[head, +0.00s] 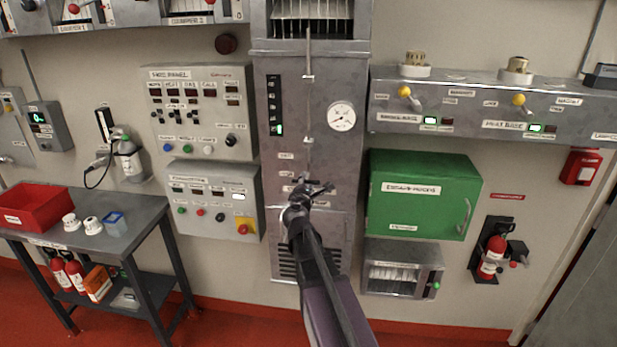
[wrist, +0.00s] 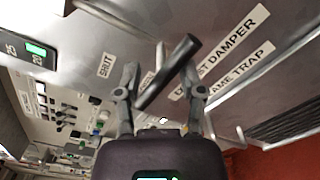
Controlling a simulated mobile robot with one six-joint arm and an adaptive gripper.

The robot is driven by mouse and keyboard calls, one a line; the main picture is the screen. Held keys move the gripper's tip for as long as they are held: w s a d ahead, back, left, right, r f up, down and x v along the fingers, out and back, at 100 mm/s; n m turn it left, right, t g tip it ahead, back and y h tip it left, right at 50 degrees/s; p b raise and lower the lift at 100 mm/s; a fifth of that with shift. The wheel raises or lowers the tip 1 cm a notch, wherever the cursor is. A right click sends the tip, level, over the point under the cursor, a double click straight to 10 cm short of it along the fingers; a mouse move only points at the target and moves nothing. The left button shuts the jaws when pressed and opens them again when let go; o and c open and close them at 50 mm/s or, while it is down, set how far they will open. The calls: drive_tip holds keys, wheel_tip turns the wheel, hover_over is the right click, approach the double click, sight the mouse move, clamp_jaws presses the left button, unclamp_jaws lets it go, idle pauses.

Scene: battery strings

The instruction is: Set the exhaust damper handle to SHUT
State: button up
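The exhaust damper handle is a short dark bar (wrist: 175,66) on the grey metal cabinet front (head: 337,230). In the wrist view it lies diagonally between the fingers of my gripper (wrist: 160,84). The fingers are apart, with visible gaps beside the bar; contact is not clear. A SHUT label (wrist: 106,65) is up and left of the handle; another small label behind the bar is partly hidden. A damper label (wrist: 222,52) is to the right. In the head view my gripper (head: 305,188) is at the cabinet front and largely hides the handle.
Control panels (head: 205,112) are left of the cabinet, and a green box (head: 422,180) is close on its right. A round gauge (head: 341,117) and a vertical rod (head: 308,100) are above my gripper. A work table (head: 120,233) with a red bin (head: 35,206) stands at left.

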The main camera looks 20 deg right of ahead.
sight(307, 181)
drive_tip(key=x, duration=0.3)
drive_tip(key=shift+w+a+f, duration=0.15)
drive_tip(key=shift+w+f, duration=0.1)
drive_tip(key=shift+f, duration=0.05)
drive_tip(key=shift+w+d+r, duration=0.15)
drive_tip(key=shift+w+d, duration=0.05)
drive_tip(key=shift+d, duration=0.1)
drive_tip(key=shift+w+d, duration=0.1)
drive_tip(key=shift+w, duration=0.1)
clamp_jaws()
